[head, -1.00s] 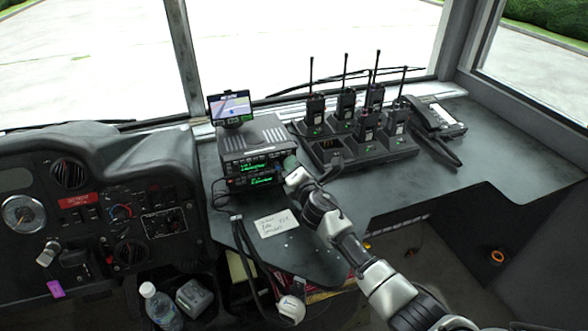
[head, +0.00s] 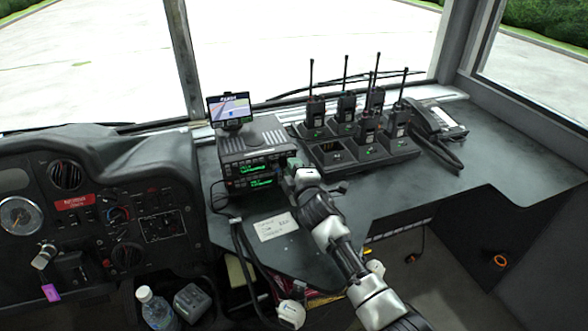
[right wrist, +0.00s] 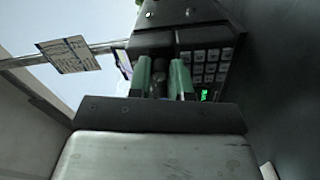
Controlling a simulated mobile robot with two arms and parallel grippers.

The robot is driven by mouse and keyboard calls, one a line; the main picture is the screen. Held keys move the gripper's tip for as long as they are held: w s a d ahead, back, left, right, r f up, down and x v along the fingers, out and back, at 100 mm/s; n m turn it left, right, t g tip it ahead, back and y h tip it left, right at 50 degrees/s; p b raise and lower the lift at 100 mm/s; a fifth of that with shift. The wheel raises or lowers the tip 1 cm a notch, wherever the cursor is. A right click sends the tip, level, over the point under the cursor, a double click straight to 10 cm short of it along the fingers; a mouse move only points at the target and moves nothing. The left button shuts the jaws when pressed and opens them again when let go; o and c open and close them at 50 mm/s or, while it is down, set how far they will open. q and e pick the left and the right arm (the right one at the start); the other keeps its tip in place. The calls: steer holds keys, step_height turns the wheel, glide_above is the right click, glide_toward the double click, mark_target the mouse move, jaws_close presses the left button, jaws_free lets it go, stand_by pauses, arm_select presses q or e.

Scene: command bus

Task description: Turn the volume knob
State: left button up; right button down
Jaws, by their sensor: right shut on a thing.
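The radio (head: 266,139) is a dark box on the dashboard shelf, with two stacked front panels and green displays (head: 262,183). My right gripper (head: 287,171) is at the right end of the radio's front and hides part of it. In the right wrist view, its two green fingers (right wrist: 161,80) are shut on a small dark round knob (right wrist: 160,69) at the radio's front, beside a keypad (right wrist: 204,66). The knob is mostly hidden by the fingers, and its label and setting cannot be read. My left gripper is not in view.
A small screen (head: 230,108) stands on the radio. Several handheld radios stand in a charger (head: 335,158) to the right, near a desk phone (head: 437,120). A paper note (head: 276,226) lies in front. Cables hang at the left. The shelf at right is clear.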

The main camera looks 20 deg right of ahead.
steer(key=shift+f+m, duration=0.1)
steer(key=shift+m, duration=0.5)
steer(key=c, duration=1.3)
jaws_free()
steer(key=s, duration=1.1)
steer(key=shift+d+f, duration=0.1)
steer(key=shift+d, duration=0.05)
steer(key=shift+f, duration=0.1)
